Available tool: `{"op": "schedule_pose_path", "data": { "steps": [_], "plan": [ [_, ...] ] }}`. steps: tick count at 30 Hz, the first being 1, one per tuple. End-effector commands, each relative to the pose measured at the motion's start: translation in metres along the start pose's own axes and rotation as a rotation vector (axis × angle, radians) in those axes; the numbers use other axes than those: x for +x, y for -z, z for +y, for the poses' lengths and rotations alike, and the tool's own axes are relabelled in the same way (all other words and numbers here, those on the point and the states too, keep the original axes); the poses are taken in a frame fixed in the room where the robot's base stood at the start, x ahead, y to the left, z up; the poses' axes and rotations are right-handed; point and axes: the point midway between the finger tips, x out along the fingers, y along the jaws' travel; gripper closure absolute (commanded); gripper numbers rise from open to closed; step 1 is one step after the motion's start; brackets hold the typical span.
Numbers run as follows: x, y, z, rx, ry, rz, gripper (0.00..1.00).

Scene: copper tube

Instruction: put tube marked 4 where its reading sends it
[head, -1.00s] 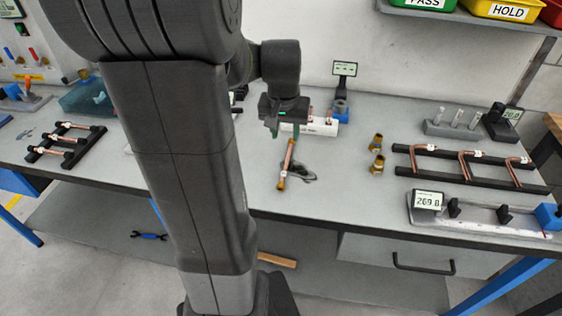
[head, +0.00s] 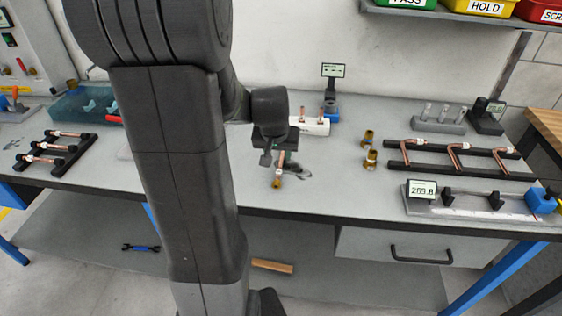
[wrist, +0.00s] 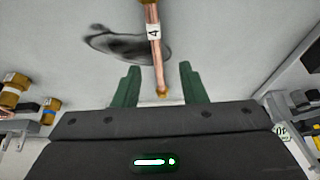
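The copper tube marked 4 (wrist: 154,55) shows in the wrist view with a white label and a brass-coloured near end between my fingers. In the head view the tube (head: 278,176) is mostly hidden behind my gripper, near the bench's front; a dark patch lies beside it. My gripper (wrist: 160,84) has its two green fingers apart, with gaps on both sides of the tube. In the head view my gripper (head: 272,152) is over the tube. The length gauge (head: 421,190) has a small display, seemingly 269.8 or 209.8. Green PASS (head: 408,3), yellow HOLD (head: 484,7) and red SCRAP (head: 541,11) bins stand on a shelf.
A white block (head: 311,126) and a display showing dashes (head: 333,70) stand behind my gripper. Two brass fittings (head: 369,160) stand to the right. A black rack (head: 460,173) holds bent copper tubes; another rack (head: 62,163) is at left. Bare bench lies in front of the fittings.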

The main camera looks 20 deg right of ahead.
Motion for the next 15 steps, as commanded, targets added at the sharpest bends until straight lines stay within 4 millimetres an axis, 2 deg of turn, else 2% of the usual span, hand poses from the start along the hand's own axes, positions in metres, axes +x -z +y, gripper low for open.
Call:
{"op": "schedule_pose_path", "data": {
  "steps": [10,15],
  "plan": [
    [0.037,0.008,0.004,-0.001,-0.001,-0.003,0.62],
    [0.049,0.008,0.004,-0.001,-0.001,0.000,0.62]
  ]
}}
